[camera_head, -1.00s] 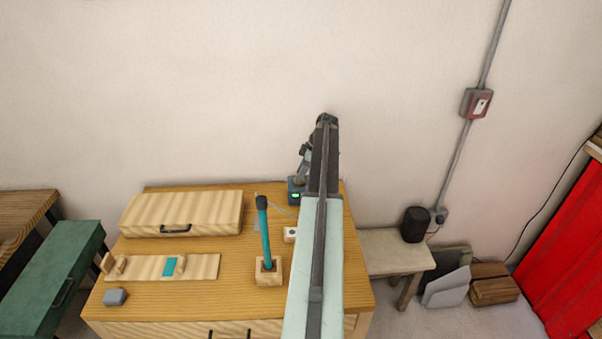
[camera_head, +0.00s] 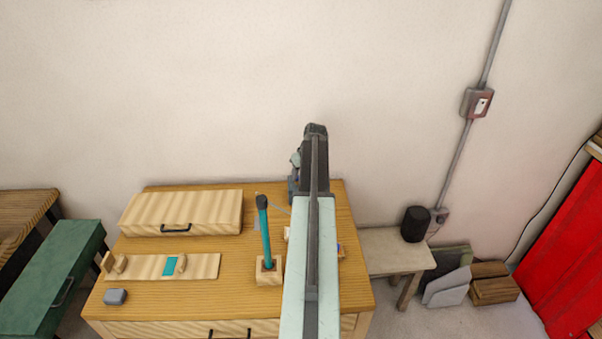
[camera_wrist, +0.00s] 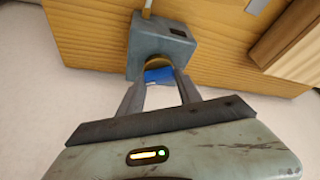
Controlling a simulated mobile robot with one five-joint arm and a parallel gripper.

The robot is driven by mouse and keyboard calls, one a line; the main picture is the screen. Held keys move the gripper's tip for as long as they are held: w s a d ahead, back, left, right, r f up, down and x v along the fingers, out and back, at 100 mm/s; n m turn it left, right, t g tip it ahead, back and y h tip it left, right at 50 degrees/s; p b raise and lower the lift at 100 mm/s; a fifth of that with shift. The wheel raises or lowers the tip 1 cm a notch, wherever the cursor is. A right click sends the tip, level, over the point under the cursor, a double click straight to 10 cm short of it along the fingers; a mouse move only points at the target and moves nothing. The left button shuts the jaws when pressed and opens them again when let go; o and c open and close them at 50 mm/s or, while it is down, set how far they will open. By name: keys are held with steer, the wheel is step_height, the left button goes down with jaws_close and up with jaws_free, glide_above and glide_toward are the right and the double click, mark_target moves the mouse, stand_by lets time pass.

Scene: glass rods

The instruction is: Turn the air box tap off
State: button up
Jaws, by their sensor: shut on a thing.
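The air box is a blue-grey box (camera_wrist: 160,47) at the table edge in the wrist view, with a dark slot on its top. A round brass fitting (camera_wrist: 156,63) sits on its near face, and a blue tap handle (camera_wrist: 159,75) stands out from it. My gripper (camera_wrist: 158,86) is shut on the blue tap handle, one finger on each side. In the head view my arm hides most of the box and the gripper; the tap cannot be seen there.
The wooden table (camera_head: 200,306) holds a teal rod (camera_head: 265,235) upright in a wooden block (camera_head: 270,278), left of my arm. The wall is behind.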

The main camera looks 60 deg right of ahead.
steer(key=m, duration=0.2)
steer(key=m+g+h, duration=0.1)
steer(key=m, duration=0.2)
steer(key=shift+w+a+m+h, duration=0.1)
steer(key=shift+a+m+h, duration=0.1)
steer(key=shift+m+h, duration=0.1)
stand_by(0.4)
steer(key=o, duration=1.4)
steer(key=shift+w, duration=0.1)
steer(key=shift+c, duration=0.2)
steer(key=shift+r, duration=0.1)
steer(key=shift+r+p, duration=0.25)
steer(key=shift+p, duration=0.15)
steer(key=p+v, duration=0.6)
steer(key=v, duration=0.1)
